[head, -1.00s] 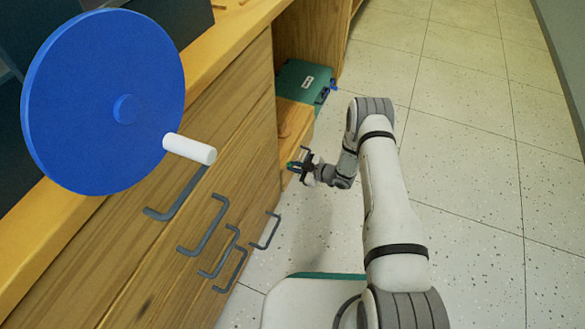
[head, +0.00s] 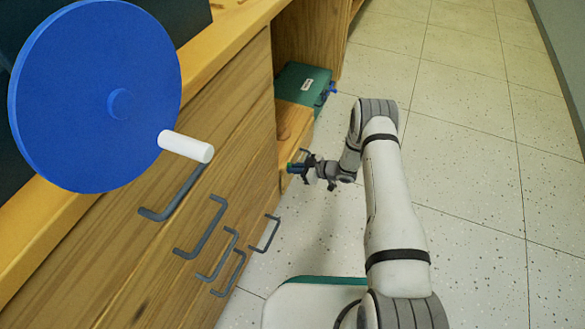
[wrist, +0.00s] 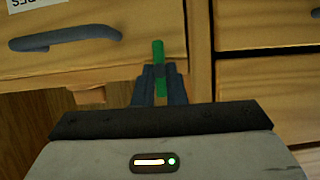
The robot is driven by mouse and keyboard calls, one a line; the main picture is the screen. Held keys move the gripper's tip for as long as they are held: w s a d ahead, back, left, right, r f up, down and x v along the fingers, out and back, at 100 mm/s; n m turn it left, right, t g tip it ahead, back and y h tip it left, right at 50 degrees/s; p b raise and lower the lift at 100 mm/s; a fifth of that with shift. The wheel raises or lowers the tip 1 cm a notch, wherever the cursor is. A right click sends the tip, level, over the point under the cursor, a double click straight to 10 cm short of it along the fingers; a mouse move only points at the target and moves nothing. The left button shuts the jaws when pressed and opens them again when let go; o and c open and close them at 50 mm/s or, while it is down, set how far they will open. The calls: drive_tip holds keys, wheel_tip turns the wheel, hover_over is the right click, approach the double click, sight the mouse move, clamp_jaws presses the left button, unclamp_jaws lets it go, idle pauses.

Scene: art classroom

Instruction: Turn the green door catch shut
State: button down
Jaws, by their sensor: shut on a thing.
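The green door catch (wrist: 158,54) stands upright as a thin bar in the wrist view, in front of a light wooden panel near its right edge. My gripper (wrist: 160,86) is shut on it, with a dark finger on either side. The catch's top sticks out beyond the fingertips; part of it is hidden between them. In the head view my gripper (head: 299,168) is small and at the cabinet's far end, with a bit of green at its tips.
Grey bar handles (head: 202,228) stick out from the wooden cabinet on the left. A blue wheel with a white knob (head: 186,146) looms close. A green case (head: 300,82) lies beyond my gripper. The tiled floor on the right is clear.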

drive_tip(key=shift+w+d+r, duration=0.25)
drive_tip(key=shift+w, duration=0.2)
drive_tip(key=c, duration=1.5)
unclamp_jaws()
drive_tip(key=shift+s+a, duration=0.1)
drive_tip(key=shift+s+f, duration=0.1)
drive_tip(key=p+v, duration=0.3)
drive_tip(key=v, duration=0.4)
drive_tip(key=shift+s+d, duration=0.2)
drive_tip(key=shift+d, duration=0.1)
